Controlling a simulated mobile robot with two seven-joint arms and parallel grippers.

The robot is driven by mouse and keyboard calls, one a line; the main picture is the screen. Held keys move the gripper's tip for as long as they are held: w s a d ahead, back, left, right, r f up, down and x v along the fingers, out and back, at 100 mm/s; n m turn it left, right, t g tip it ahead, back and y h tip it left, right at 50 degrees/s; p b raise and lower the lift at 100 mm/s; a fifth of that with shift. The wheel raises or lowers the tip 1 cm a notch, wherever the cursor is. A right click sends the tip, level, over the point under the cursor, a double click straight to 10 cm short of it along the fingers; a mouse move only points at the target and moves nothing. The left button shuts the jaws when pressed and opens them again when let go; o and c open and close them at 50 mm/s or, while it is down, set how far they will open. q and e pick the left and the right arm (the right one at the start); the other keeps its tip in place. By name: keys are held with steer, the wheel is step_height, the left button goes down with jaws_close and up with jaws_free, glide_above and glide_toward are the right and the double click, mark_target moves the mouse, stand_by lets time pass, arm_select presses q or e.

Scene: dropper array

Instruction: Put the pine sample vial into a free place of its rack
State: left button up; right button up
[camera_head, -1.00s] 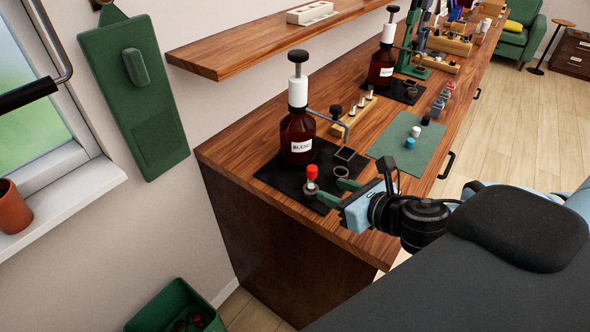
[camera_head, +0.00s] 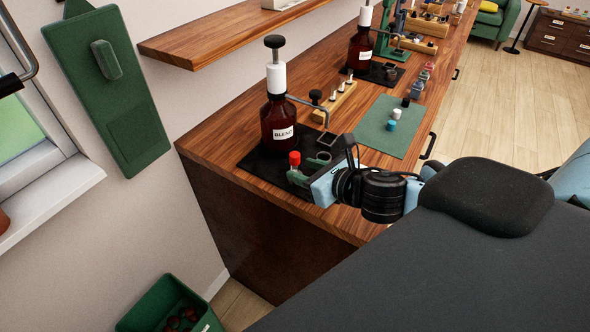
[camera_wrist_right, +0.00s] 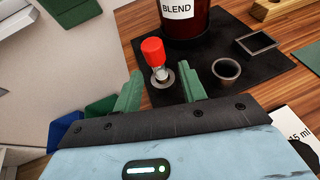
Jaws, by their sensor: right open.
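A small vial with a red cap (camera_head: 295,159) stands on the black mat in front of the BLEND bottle; I cannot tell from its look whether it is the pine sample vial. In the right wrist view the red-capped vial (camera_wrist_right: 153,52) stands in a round grey holder, just beyond the open fingers. My right gripper (camera_head: 304,171) is open, its green fingers (camera_wrist_right: 161,88) on either side of the line to the vial and not closed on it. My left gripper is not in view.
The brown BLEND bottle (camera_head: 278,120) with a pump and side spout stands close behind the vial. A round cup (camera_wrist_right: 226,70) and a square frame (camera_wrist_right: 257,43) are beside it. A green mat (camera_head: 375,133) holds small caps. More racks stand farther back.

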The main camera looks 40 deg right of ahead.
mark_target(297, 167)
steer(key=shift+x, duration=1.8)
steer(key=shift+a+r, duration=0.1)
steer(key=shift+c, duration=0.2)
jaws_close()
